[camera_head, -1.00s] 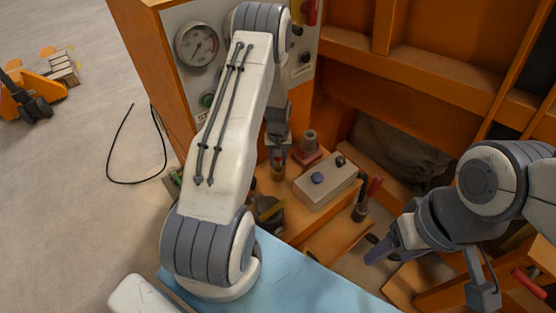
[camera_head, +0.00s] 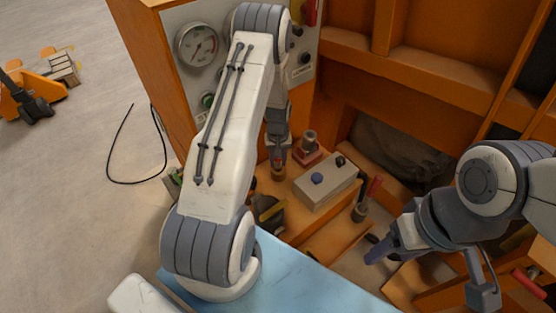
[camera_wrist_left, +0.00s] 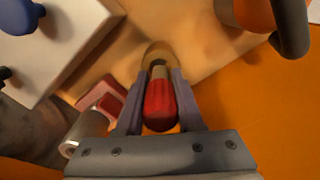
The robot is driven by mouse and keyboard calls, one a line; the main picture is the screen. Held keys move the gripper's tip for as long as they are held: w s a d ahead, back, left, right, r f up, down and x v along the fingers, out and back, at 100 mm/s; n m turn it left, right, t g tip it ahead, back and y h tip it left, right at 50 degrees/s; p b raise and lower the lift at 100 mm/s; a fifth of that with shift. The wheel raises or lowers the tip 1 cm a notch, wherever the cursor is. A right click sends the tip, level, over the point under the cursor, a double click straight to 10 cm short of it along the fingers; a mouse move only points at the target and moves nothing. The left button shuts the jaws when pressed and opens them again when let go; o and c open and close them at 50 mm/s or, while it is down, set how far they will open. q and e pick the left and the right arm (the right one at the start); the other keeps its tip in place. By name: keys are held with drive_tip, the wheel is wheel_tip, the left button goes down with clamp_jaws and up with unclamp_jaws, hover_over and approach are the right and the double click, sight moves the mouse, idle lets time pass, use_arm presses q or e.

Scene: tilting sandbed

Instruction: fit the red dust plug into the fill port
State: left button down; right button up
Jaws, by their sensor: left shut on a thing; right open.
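The red dust plug (camera_wrist_left: 159,106) is held between the two fingers of my left gripper (camera_wrist_left: 156,100), which is shut on it. Its pale tip points at the brass-coloured ring of the fill port (camera_wrist_left: 157,51). The tip overlaps the near side of the port's dark opening; I cannot tell whether it has entered. In the head view the port (camera_head: 278,173) stands on the orange bench just below my left gripper (camera_head: 277,157), and only a little red of the plug shows. My right gripper (camera_head: 384,247) is open, at the lower right, away from the port.
A pale box with a blue knob (camera_head: 325,182) stands right of the port. A red-based metal fitting (camera_head: 308,149) is close behind it. A red-handled tool (camera_head: 366,198) stands further right. The gauge panel (camera_head: 197,45) rises behind my left arm.

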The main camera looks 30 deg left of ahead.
use_arm(q)
drive_tip(key=shift+f+b, duration=0.7)
drive_tip(key=shift+f, duration=0.3)
idle(0.3)
drive_tip(key=shift+c, duration=2.3)
unclamp_jaws()
drive_tip(key=shift+r, duration=0.1)
wheel_tip(320, 180, up, 10)
drive_tip(key=shift+r, duration=0.2)
